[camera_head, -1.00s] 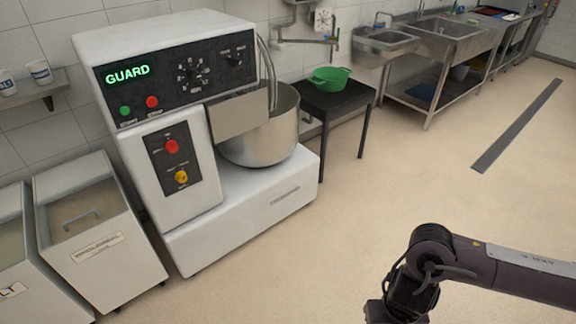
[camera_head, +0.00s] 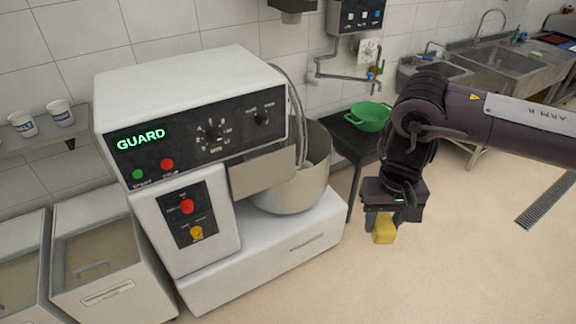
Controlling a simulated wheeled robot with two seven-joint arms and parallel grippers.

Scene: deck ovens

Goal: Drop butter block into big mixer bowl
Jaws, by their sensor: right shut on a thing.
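The yellow butter block (camera_head: 384,229) hangs in my right gripper (camera_head: 386,216), which is shut on it and points down. The gripper is in the open space to the right of the mixer, above the floor. The big mixer bowl (camera_head: 297,193) is a steel bowl on the white mixer (camera_head: 200,150), left of my right gripper. The wire guard (camera_head: 301,120) and a flat panel cover part of the bowl, and its inside is mostly hidden. The mixer's display reads GUARD in green. My left gripper is not in view.
A green colander (camera_head: 369,116) stands on a dark table (camera_head: 345,135) behind the bowl. Flour bins (camera_head: 97,250) stand at the left, below a shelf with cups (camera_head: 60,113). Steel sinks (camera_head: 500,75) are at the back right. The floor at the lower right is clear.

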